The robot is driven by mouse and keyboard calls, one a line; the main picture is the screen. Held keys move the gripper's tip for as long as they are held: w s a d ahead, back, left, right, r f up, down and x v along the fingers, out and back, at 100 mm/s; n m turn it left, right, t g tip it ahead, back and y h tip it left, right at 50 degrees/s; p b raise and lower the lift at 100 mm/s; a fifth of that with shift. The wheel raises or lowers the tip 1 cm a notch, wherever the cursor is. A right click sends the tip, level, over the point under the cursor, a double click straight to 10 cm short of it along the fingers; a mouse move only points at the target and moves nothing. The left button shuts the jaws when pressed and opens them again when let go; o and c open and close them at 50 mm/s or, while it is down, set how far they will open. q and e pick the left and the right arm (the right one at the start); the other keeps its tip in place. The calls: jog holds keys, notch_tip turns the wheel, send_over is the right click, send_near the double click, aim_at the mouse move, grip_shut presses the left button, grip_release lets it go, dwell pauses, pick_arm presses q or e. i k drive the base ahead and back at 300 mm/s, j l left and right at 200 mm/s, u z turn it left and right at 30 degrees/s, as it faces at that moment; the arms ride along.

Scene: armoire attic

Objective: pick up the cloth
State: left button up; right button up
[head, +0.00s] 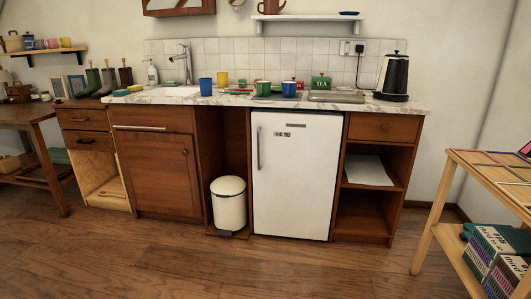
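No cloth can be made out for certain. A flat white sheet (368,170) lies in the upper open compartment at the right of the kitchen counter; I cannot tell whether it is cloth or paper. A small dark green item (59,156) lies low under the wooden table at the left, too small to identify. Neither of my grippers shows in the head view.
The marble-topped counter (240,98) holds cups, a sink tap (187,62) and a black kettle (393,76). Below are a white fridge (292,180) and a white bin (229,203). A light wooden shelf table (458,165) stands at right. The floor in front is clear.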

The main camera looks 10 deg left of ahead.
aim_at(121, 92)
jog(key=i+j+u, duration=0.1)
jog(key=i+u, duration=0.3)
jog(key=i, duration=0.2)
jog(key=i+u, duration=0.4)
jog(key=i, duration=0.25)
jog(key=i+l+u, duration=0.35)
jog(key=i, duration=0.25)
jog(key=i+j, duration=0.2)
jog(key=i, duration=0.35)
jog(key=i+j, duration=0.2)
jog(key=i, duration=0.35)
